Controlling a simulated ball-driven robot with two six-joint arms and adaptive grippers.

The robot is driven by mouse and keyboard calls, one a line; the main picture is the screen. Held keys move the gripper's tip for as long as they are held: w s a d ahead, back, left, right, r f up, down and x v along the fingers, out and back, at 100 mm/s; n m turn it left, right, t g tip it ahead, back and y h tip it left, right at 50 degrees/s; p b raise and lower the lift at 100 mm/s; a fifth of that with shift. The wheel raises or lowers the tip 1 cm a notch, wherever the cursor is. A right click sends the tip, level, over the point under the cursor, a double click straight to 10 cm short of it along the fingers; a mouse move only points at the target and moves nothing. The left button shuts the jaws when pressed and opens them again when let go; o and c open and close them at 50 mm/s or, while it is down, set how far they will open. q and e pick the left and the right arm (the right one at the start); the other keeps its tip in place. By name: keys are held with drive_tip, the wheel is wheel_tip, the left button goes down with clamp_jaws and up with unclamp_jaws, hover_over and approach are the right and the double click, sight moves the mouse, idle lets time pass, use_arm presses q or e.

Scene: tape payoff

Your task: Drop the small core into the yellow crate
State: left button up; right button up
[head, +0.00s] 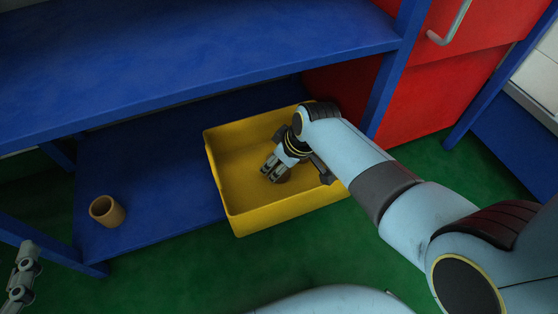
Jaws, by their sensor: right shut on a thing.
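The yellow crate (232,212) sits on the lower blue shelf, its front part over the green floor. My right gripper (271,174) reaches down inside the crate from the right. It is shut on a small brownish thing (285,178), which looks like the small core and is mostly hidden by the fingers. I cannot tell whether it touches the crate floor. My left gripper (23,268) shows only in part at the left edge, and its opening is unclear.
A tan hollow core (115,216) lies on the lower blue shelf (165,190), left of the crate. The upper blue shelf (200,65) overhangs behind the crate. A blue post (394,75) and red drawers (450,90) stand at right. Green floor (200,270) is open in front.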

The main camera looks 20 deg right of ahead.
drive_tip(key=o, duration=1.1)
